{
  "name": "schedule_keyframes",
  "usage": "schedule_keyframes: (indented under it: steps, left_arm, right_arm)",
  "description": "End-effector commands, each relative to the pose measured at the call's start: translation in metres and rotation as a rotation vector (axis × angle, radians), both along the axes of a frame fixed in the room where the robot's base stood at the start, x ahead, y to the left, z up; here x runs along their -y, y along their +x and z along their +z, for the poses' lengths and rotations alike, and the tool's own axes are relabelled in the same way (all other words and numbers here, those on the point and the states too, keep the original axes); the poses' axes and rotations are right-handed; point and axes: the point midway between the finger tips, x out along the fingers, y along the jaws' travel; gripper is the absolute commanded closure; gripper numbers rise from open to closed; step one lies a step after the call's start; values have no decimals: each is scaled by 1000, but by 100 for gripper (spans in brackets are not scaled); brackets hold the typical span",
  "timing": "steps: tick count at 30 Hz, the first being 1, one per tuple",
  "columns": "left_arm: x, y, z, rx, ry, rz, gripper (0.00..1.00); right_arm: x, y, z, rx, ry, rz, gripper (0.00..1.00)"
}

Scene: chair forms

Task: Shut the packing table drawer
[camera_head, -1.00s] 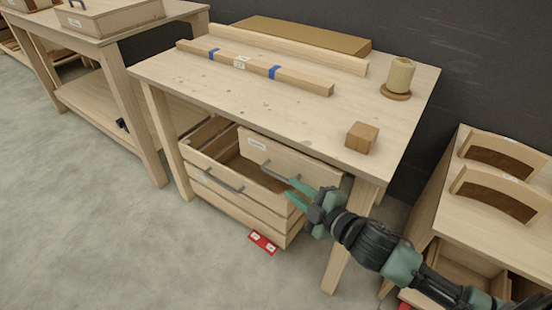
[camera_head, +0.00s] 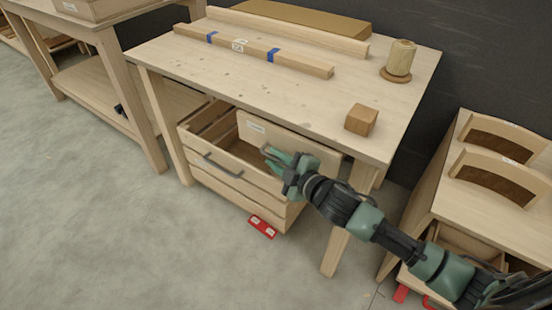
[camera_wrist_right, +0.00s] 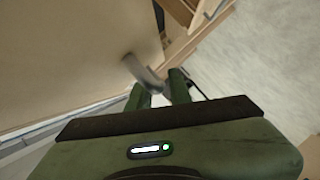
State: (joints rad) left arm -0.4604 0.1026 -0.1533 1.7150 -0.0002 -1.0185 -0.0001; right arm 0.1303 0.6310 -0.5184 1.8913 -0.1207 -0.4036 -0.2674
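The packing table (camera_head: 260,82) stands in the middle of the head view. Its labelled drawer front (camera_head: 308,147) hangs below the tabletop's front edge. How far out it stands is hard to tell. My right gripper (camera_head: 272,158) is at this front and covers most of its bar handle in the head view. In the right wrist view the fingers of my right gripper (camera_wrist_right: 160,90) are apart, with the grey handle (camera_wrist_right: 145,74) at their tips, partly between them. I see no firm grip on it. The pale drawer front (camera_wrist_right: 70,55) fills the upper left there. My left gripper is out of view.
A slatted open box (camera_head: 232,184) with a bar handle is below the drawer. A red item (camera_head: 262,227) lies on the floor before it. On the tabletop are a taped beam (camera_head: 255,52), a wooden block (camera_head: 361,120) and a twine spool (camera_head: 400,58). Another bench (camera_head: 490,195) stands right.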

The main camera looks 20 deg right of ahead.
Motion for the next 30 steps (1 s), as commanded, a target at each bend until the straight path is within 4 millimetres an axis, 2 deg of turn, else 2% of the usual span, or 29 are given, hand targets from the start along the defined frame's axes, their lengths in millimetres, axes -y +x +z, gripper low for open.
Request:
schedule_keyframes:
  steps: [2,4,30]
  left_arm:
    - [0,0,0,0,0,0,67]
    - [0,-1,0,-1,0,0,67]
    - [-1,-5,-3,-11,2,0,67]
  right_arm:
    - [0,0,0,0,0,0,80]
    - [0,0,0,0,0,0,100]
    - [0,-1,-1,-1,-1,0,100]
